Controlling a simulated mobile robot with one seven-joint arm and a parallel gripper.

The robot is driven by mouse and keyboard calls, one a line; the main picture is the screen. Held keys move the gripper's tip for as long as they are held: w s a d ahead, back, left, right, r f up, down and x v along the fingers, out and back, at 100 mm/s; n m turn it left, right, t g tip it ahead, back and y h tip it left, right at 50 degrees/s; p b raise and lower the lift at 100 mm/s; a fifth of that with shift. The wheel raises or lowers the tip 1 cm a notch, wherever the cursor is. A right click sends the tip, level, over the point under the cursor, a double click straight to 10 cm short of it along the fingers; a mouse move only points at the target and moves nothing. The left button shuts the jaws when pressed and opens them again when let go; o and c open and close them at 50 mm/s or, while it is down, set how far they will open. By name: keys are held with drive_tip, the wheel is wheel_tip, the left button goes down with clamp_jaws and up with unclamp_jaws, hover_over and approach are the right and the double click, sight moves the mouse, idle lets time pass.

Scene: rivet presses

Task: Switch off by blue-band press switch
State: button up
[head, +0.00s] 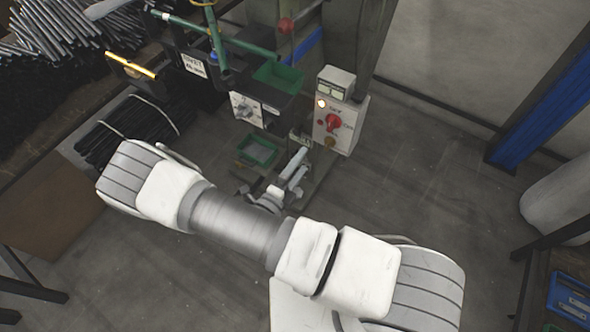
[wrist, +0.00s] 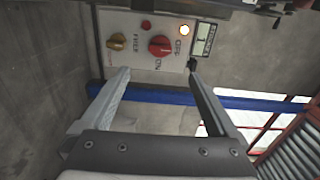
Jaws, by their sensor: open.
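A pale control box (head: 347,128) is mounted on the press at the centre top of the head view. It carries a red rotary switch (head: 333,122), a lit lamp (head: 321,103) and a yellow-orange knob (head: 330,142). In the wrist view the box (wrist: 138,22) appears turned, with the red switch (wrist: 160,45) beside OFF and ON lettering and the lamp (wrist: 184,30) glowing. My gripper (wrist: 158,72) is open and empty. Its fingertips lie on either side of the red switch in the picture, apparently short of it. A blue band (head: 305,44) shows beside the press column.
A second panel with a knob (head: 245,107) stands left of the box, below a green bin (head: 278,76). Bundles of rods (head: 60,35) lie at upper left. A blue post (head: 545,95) stands at right. The floor (head: 430,190) right of the press is clear.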

drive_tip(key=shift+v, duration=1.2)
drive_tip(key=s+d+r+m+g+p, duration=0.1)
drive_tip(key=d+r+m+g, duration=0.2)
drive_tip(key=r+m+g, duration=0.35)
drive_tip(key=s+d+r+m+g+p, duration=0.1)
drive_tip(key=s+d+r+m+g, duration=0.15)
drive_tip(key=r+m, duration=0.65)
drive_tip(key=s+d+r+m+g+p, duration=0.15)
drive_tip(key=d+r+m+g, duration=0.35)
drive_tip(key=m, duration=0.5)
drive_tip(key=s+r+m+t+y+p, duration=0.1)
drive_tip(key=s+r+m+y, duration=0.1)
drive_tip(key=r+m, duration=0.5)
drive_tip(key=s+r+m+t+y+p, duration=0.2)
drive_tip(key=s+r+m+y, duration=0.1)
drive_tip(key=r+m+y, duration=0.2)
drive_tip(key=s+r+m+t+y+p, duration=0.1)
drive_tip(key=s+r+m+t+y, duration=0.1)
drive_tip(key=r+m, duration=0.7)
wheel_tip(320, 180, up, 3)
drive_tip(key=shift+s+f+y, duration=0.2)
drive_tip(key=shift+s+y, duration=0.35)
drive_tip(key=shift+y, duration=0.25)
